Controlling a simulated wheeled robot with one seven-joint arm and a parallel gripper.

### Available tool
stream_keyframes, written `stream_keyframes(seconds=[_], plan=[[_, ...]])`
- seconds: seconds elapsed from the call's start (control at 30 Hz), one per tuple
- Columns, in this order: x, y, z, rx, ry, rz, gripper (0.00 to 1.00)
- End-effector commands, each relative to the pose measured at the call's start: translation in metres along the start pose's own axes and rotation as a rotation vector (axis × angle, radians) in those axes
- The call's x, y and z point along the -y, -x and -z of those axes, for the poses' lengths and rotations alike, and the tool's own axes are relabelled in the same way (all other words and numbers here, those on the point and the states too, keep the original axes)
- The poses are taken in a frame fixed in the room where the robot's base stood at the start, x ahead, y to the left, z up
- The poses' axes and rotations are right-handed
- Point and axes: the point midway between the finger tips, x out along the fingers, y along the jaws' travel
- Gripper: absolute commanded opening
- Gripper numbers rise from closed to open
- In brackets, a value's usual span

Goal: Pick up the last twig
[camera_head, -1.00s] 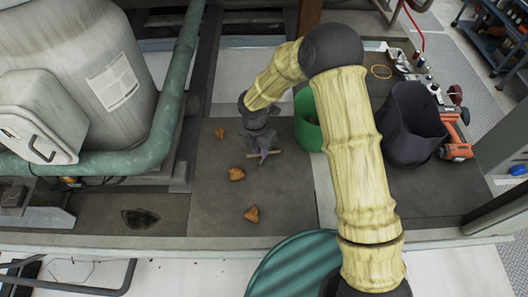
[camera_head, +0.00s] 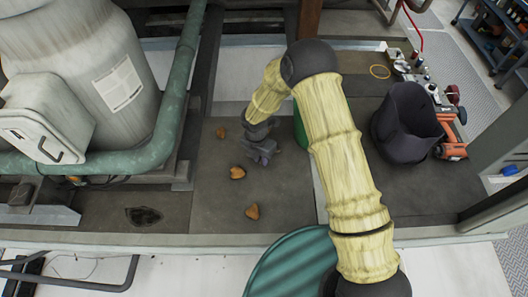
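My gripper (camera_head: 262,154) hangs low over the grey roof mat (camera_head: 285,190), just right of the dry leaves. Its dark fingers are small and seen from above. I cannot tell whether they are open or shut. No twig shows clearly now; my gripper may cover it. Three orange-brown leaves lie left of and below my gripper: one at the top (camera_head: 221,132), one in the middle (camera_head: 237,173) and one lower down (camera_head: 252,212). A green bucket (camera_head: 300,133) is mostly hidden behind my arm.
The grey tank (camera_head: 95,65) and green pipe (camera_head: 150,155) bound the left. A dark drain opening (camera_head: 143,217) lies lower left.

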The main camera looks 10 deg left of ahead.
Motion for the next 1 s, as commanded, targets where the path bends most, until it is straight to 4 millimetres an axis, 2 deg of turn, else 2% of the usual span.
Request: stream_keyframes(seconds=[0.37,0.47,0.5,1.0], plan=[[-0.0001,0.0003,0.0001,0.000,0.000,0.000,0.21],[-0.0001,0.0004,0.0001,0.000,0.000,0.000,0.01],[-0.0001,0.0004,0.0001,0.000,0.000,0.000,0.00],[0.0002,0.0057,-0.0006,0.001,-0.001,-0.001,0.00]])
